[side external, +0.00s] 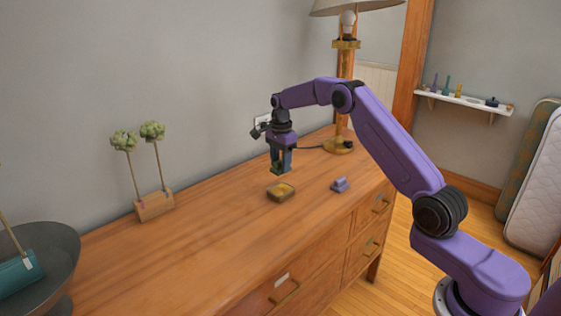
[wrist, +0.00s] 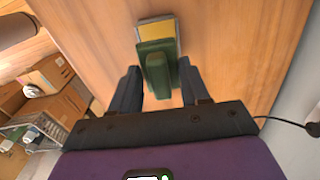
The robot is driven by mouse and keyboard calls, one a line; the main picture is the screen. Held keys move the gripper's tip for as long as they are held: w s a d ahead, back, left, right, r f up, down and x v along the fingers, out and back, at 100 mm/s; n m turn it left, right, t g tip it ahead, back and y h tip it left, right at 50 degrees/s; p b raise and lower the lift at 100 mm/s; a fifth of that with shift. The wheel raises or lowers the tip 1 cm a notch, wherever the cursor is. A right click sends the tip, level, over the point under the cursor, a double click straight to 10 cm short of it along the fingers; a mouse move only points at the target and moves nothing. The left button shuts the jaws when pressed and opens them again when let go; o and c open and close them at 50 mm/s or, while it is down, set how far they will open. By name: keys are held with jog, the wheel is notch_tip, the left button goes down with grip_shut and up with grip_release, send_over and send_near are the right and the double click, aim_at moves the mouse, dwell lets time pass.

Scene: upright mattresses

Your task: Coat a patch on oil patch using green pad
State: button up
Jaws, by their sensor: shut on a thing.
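My gripper (side external: 281,165) points down above the wooden dresser top and is shut on the green pad (side external: 276,169). In the wrist view the green pad (wrist: 154,48) sits between the two dark fingers of my gripper (wrist: 158,88). Below the pad, a small shallow brown dish with a yellow patch (side external: 282,190), which looks like the oil patch, rests on the dresser. In the side view there is a gap between pad and dish. In the wrist view the pad hides the near part of the yellow patch (wrist: 156,29).
A small purple block (side external: 340,184) lies right of the dish on the dresser (side external: 215,240). A brass lamp (side external: 343,100) stands behind. The wood between is clear.

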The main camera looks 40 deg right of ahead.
send_over(281, 189)
jog(key=shift+w+f, duration=0.1)
jog(key=shift+f, duration=2.6)
jog(key=shift+d+f, duration=0.1)
jog(key=shift+f, duration=0.7)
dwell(0.4)
jog(key=shift+r, duration=3.55)
jog(key=o, duration=0.3)
jog(key=c, duration=0.3)
jog(key=s+d+f, duration=0.1)
jog(key=s, duration=0.6)
jog(key=s+d+f, duration=0.2)
jog(key=s, duration=0.4)
jog(key=shift+s+d, duration=0.2)
jog(key=shift+s, duration=0.2)
